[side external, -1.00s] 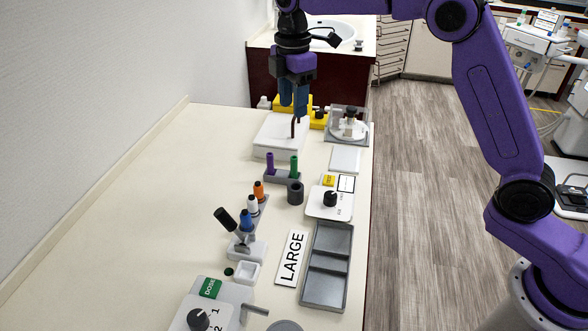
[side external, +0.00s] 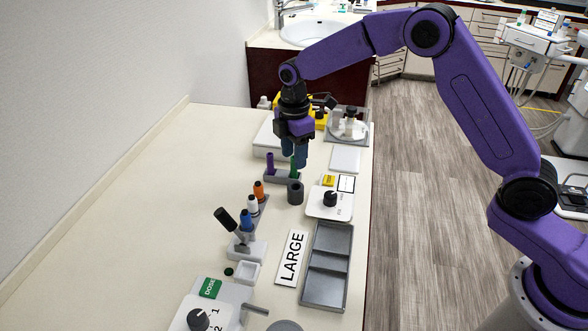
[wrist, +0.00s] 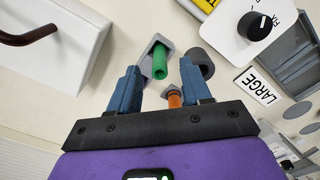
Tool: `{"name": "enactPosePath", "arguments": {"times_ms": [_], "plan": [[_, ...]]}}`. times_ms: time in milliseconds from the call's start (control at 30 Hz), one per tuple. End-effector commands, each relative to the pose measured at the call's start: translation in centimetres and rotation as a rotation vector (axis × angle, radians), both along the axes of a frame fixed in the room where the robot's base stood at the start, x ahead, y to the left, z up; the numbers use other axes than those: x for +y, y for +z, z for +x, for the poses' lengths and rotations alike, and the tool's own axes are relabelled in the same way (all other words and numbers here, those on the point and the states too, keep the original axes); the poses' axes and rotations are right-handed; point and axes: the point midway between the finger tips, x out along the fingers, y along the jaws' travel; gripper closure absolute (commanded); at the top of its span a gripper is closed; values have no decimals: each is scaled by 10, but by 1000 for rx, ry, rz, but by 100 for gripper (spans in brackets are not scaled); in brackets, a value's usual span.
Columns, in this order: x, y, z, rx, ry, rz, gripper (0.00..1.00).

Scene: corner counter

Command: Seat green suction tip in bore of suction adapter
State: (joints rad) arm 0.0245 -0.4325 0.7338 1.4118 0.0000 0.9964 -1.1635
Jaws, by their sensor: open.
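The green suction tip (side external: 294,170) stands upright in a small grey rack (side external: 281,179). In the wrist view the green tip (wrist: 160,62) shows between and beyond my fingers. My gripper (side external: 294,160) is open and points down over the green tip, with its fingers on either side of the tip's upper part. The wrist view shows both blue fingers of my gripper (wrist: 160,70) apart with nothing held. The suction adapter appears to be the dark grey hollow cylinder (side external: 295,194) just in front of the rack; it also shows in the wrist view (wrist: 200,64).
A purple tip (side external: 270,163) stands in the same rack, left of the green one. A white dial box (side external: 328,206) and grey tray (side external: 327,267) lie right. The counter's left side is clear.

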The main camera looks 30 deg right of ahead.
Motion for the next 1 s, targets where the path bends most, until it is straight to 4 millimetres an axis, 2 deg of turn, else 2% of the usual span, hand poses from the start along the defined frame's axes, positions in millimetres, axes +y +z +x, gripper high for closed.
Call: {"name": "enactPosePath", "arguments": {"times_ms": [100,200,433,467,500,600,1000], "plan": [[-1,-15,0,1,-1,-1,52],[-1,-20,0,1,-1,0,52],[0,-21,0,-1,-1,0,52],[0,-21,0,-1,-1,0,58],[0,-21,0,-1,-1,0,71],[0,-21,0,-1,-1,0,100],[0,-18,0,-1,-1,1,100]]}}
